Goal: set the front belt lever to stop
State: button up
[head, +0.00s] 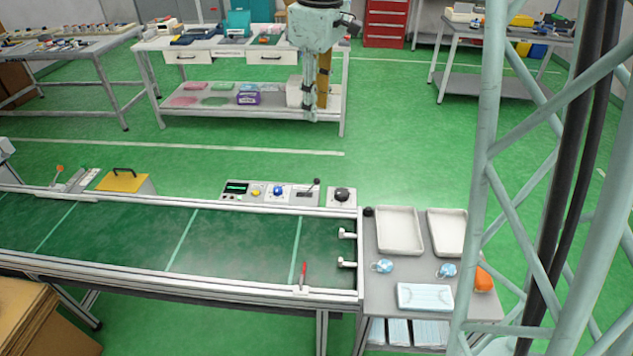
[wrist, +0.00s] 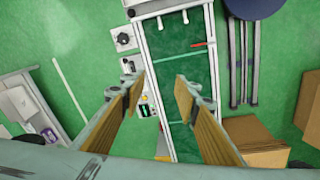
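A red lever (head: 303,275) stands near upright on a white base on the belt's near rail, close to its right end. It also shows in the wrist view (wrist: 203,44), lying across the belt's edge there. A second lever with a black knob (head: 315,184) stands on the control panel (head: 268,192) behind the belt, leaning right. I cannot tell from any label which is the front belt lever, nor read its stop mark. My gripper (head: 315,112) hangs well above and behind the belt, clear of both levers. In the wrist view (wrist: 159,84) its fingers are wide apart and empty.
The green belt (head: 140,232) runs across the front. A black round knob box (head: 342,196) sits right of the panel. A side table (head: 385,275) holds white trays and masks. My lattice column blocks part of the right side. Cardboard boxes (head: 25,315) stand at front left.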

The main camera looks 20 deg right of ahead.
jog(key=w+d+f+n, duration=0.2)
jog(key=w+f, duration=0.4)
jog(key=w, duration=0.2)
jog(key=n+g+p, duration=0.2)
jog(key=n+p, duration=0.2)
jog(key=n, duration=0.1)
send_over(316, 181)
jog(key=w, duration=0.2)
notch_tip(316, 181, down, 27)
jog(key=shift+s+d, duration=0.15)
jog(key=shift+d, duration=0.2)
jog(key=shift+f, duration=0.15)
jog(key=shift+s+a+f+b, duration=0.15)
jog(key=shift+f+b, duration=0.15)
jog(key=shift+f, duration=1.95)
jog(key=shift+s+d+f+b, duration=0.1)
jog(key=shift+f+b, duration=0.25)
jog(key=shift+f, duration=1.9)
jog(key=shift+s+a+f+b, duration=0.15)
jog(key=shift+f+b, duration=0.15)
jog(key=shift+f, duration=1.95)
jog(key=shift+d, duration=0.1)
jog(key=shift+c, duration=0.3)
grip_shut()
